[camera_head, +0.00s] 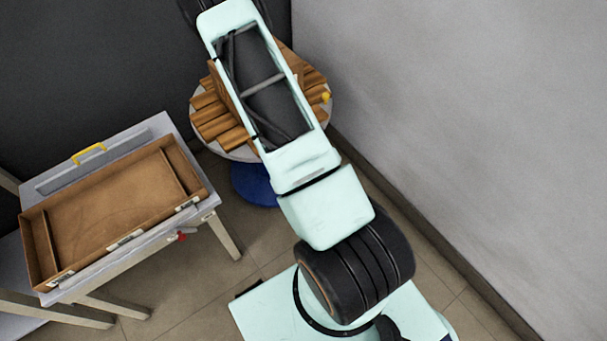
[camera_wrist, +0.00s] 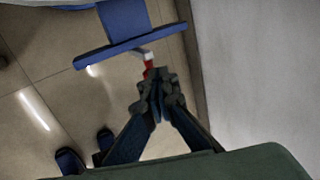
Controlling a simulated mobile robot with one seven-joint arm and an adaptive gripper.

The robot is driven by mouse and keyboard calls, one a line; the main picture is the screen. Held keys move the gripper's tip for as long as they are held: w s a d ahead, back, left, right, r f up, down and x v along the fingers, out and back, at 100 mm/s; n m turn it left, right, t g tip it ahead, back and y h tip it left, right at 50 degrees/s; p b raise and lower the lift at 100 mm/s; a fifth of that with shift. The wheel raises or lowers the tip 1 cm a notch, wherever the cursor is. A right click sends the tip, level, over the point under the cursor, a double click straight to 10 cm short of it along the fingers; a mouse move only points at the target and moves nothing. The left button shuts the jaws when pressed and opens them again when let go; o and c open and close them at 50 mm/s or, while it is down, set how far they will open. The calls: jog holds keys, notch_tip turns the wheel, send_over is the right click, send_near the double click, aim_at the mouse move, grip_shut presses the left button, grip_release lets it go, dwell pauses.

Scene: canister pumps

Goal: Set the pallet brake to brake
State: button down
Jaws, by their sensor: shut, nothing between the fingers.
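In the wrist view, my gripper (camera_wrist: 158,85) is shut, with its fingertips together. Just beyond the tips is a small lever with a red end (camera_wrist: 148,66) and a pale arm, beside a blue bar (camera_wrist: 125,47); it looks like the pallet brake. The fingertips overlap the red end in the picture; I cannot tell whether they touch it. In the head view, my arm covers much of a round pallet (camera_head: 242,152) stacked with wooden pieces on a blue base (camera_head: 254,186). The brake lever and my gripper cannot be made out there.
A yellow knob (camera_head: 326,97) shows at the pallet's right edge. A grey table (camera_head: 160,125) with an open brown tray (camera_head: 197,186) stands at the left. A grey wall (camera_head: 450,120) runs close along the right. Some tiled floor (camera_head: 190,275) is clear between.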

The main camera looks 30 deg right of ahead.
jog(key=shift+w+d+f, duration=0.15)
jog(key=shift+d, duration=1.3)
dwell(0.6)
jog(key=shift+r+p, duration=0.55)
jog(key=shift+r, duration=0.25)
jog(key=d+p+v, duration=0.1)
jog(key=p+v, duration=1.3)
jog(key=v, duration=1)
jog(key=shift+r, duration=0.2)
